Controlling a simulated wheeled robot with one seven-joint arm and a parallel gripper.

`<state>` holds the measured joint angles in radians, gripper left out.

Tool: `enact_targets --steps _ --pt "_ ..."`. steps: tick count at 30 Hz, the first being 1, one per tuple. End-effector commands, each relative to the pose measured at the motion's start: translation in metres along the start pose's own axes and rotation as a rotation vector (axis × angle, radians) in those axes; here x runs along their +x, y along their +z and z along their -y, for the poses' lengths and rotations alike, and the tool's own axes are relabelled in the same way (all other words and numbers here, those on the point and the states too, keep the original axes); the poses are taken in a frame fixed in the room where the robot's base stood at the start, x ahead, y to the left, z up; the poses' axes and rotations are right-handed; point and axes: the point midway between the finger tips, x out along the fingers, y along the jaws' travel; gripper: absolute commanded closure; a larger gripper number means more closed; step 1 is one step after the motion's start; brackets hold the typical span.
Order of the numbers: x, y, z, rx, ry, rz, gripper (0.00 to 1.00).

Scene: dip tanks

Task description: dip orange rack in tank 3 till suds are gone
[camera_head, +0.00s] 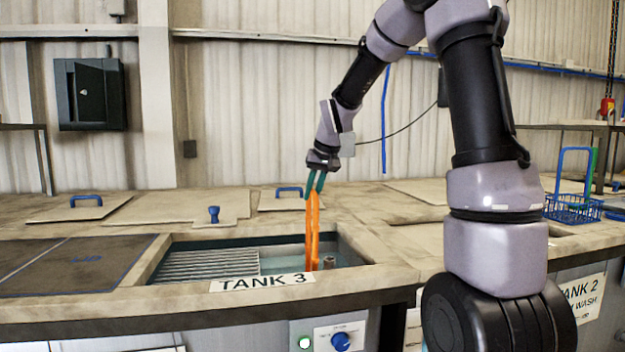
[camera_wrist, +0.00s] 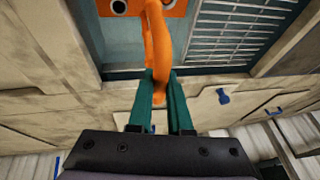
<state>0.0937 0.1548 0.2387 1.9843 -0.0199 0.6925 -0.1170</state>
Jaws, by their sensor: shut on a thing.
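The orange rack (camera_head: 312,232) hangs upright from my gripper (camera_head: 315,182), its lower end inside the opening of tank 3 (camera_head: 352,250). The teal fingers are shut on the top of its handle. In the wrist view the rack's orange handle (camera_wrist: 158,48) runs from between my fingertips (camera_wrist: 160,85) down to a flat orange part with round holes over bluish liquid. The rack's lowest part is hidden by the tank's front rim in the head view. I cannot make out suds.
A slatted metal grate (camera_head: 208,263) fills the tank's left part. The TANK 3 sign (camera_head: 262,282) is on the front rim. Lids with blue handles (camera_head: 86,200) lie behind and to the left. A blue basket (camera_head: 572,208) stands at right near tank 2. A blue knob (camera_head: 341,341) is below.

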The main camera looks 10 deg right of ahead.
Motion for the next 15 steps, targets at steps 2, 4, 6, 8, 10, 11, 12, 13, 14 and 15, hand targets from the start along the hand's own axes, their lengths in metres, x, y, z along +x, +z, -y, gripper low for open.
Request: enact_targets --steps 2,4,6,8,10,11,12,13,14,15 --pt "0.009 0.004 -0.002 -0.001 0.0 0.0 1.0" --pt "0.018 0.007 -0.004 -0.002 0.0 -0.001 1.0" --pt "0.027 0.011 -0.005 -0.002 0.0 0.0 1.0" --pt "0.034 0.014 -0.007 -0.001 0.0 -0.001 1.0" --pt "0.042 0.017 -0.009 -0.002 0.0 -0.002 1.0" --pt "0.046 0.019 -0.009 -0.002 0.0 -0.001 1.0" --pt "0.051 0.021 -0.011 -0.002 0.0 -0.001 1.0" --pt "0.054 0.022 -0.011 -0.001 0.0 0.0 1.0" --pt "0.057 0.024 -0.012 -0.001 0.0 -0.001 1.0" --pt "0.061 0.025 -0.013 -0.001 0.0 -0.002 1.0"
